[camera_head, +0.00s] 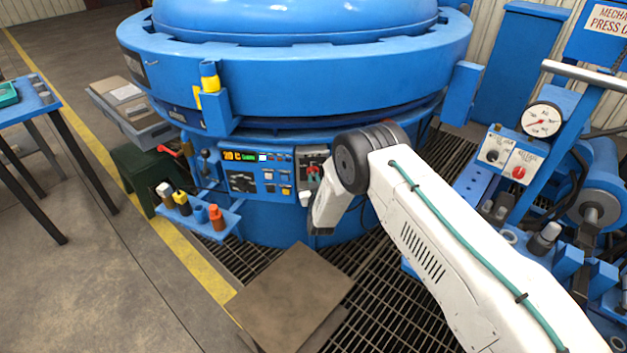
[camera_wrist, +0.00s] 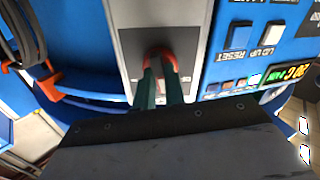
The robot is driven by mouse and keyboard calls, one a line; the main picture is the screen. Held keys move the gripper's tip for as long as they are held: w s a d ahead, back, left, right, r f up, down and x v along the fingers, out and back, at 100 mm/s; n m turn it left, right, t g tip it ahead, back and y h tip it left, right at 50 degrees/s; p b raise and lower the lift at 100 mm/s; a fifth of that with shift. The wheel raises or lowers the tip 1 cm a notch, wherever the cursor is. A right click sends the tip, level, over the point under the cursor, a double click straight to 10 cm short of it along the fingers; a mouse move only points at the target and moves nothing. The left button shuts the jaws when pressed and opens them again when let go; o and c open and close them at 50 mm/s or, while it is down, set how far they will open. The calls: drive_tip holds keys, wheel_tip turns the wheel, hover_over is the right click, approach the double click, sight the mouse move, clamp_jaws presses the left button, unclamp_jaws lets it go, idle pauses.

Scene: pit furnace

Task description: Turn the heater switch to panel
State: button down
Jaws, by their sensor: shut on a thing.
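The heater switch appears to be a red knob (camera_wrist: 168,56) on a grey plate (camera_wrist: 130,45) in the wrist view. The two teal fingers of my gripper (camera_wrist: 160,72) are shut on the red knob, one on each side, and hide much of it. Which position the switch points to cannot be read. In the head view the grey switch plate (camera_head: 312,153) is at the right end of the furnace's blue control panel (camera_head: 262,158), partly covered by my arm.
The panel carries a lit display (camera_head: 243,156) and several buttons. A shelf with coloured handles (camera_head: 203,218) sticks out lower left. A gauge stand (camera_head: 541,121) is at the right. A flat brown plate (camera_head: 290,298) lies on the floor grating before the furnace.

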drive_tip(key=shift+m, duration=1)
drive_tip(key=c, duration=1.5)
unclamp_jaws()
drive_tip(key=shift+o, duration=0.2)
drive_tip(key=shift+s, duration=0.15)
drive_tip(key=s+d, duration=0.1)
drive_tip(key=s, duration=0.6)
drive_tip(key=shift+s, duration=0.25)
drive_tip(key=shift+d, duration=0.1)
